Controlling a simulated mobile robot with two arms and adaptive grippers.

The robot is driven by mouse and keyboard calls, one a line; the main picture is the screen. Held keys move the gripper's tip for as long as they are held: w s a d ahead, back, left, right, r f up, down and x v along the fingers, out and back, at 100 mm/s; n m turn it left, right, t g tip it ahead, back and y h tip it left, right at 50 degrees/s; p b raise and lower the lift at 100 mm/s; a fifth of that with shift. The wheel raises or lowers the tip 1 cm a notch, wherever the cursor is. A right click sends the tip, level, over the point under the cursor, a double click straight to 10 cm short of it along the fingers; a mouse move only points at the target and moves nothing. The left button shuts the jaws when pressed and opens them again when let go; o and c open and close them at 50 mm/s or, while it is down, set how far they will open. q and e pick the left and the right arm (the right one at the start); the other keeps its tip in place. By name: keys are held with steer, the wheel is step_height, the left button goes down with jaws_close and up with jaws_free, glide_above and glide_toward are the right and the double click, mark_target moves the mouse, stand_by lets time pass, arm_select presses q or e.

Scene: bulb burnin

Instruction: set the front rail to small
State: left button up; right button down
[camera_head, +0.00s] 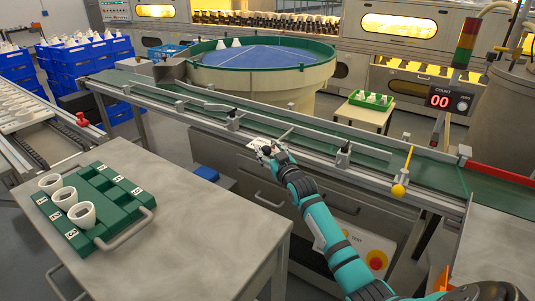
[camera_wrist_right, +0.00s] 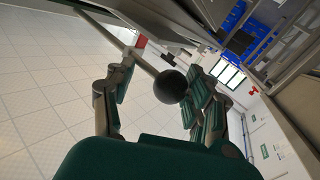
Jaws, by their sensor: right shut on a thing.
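The front rail (camera_head: 318,139) is a long pale metal bar along the near side of the green conveyor belt (camera_head: 415,172). Black-topped brackets (camera_head: 344,147) stand along it. My right gripper (camera_head: 266,148) is at the conveyor's near edge, between two of these brackets. In the right wrist view, its fingers (camera_wrist_right: 160,95) are around a black ball knob (camera_wrist_right: 170,87) on the end of a thin metal rod (camera_wrist_right: 143,62). In the head view the knob is hidden by the gripper. I cannot read any size mark by the rail. My left gripper is not in view.
A yellow lever with a ball end (camera_head: 398,190) stands on the near edge, right of my arm. A green rack (camera_head: 110,190) with white cups is on the left table (camera_head: 185,225). A round feeder (camera_head: 262,75) stands behind the belt. A counter (camera_head: 450,101) reads 00.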

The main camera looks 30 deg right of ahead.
steer(key=shift+w+d, duration=0.5)
steer(key=shift+d, duration=0.3)
steer(key=shift+r, duration=0.15)
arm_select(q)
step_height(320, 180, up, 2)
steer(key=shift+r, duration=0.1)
arm_select(e)
steer(key=shift+r, duration=0.1)
steer(key=c, duration=0.9)
jaws_free()
steer(key=shift+c, duration=0.2)
steer(key=o, duration=0.3)
steer(key=shift+w+f, duration=0.2)
steer(key=shift+w, duration=0.05)
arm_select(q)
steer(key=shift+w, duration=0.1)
arm_select(e)
steer(key=shift+s+f, duration=0.1)
steer(key=shift+s+f, duration=0.1)
steer(key=shift+s, duration=0.4)
steer(key=s, duration=0.3)
steer(key=s+a, duration=0.1)
steer(key=s, duration=0.2)
steer(key=shift+s+a, duration=0.2)
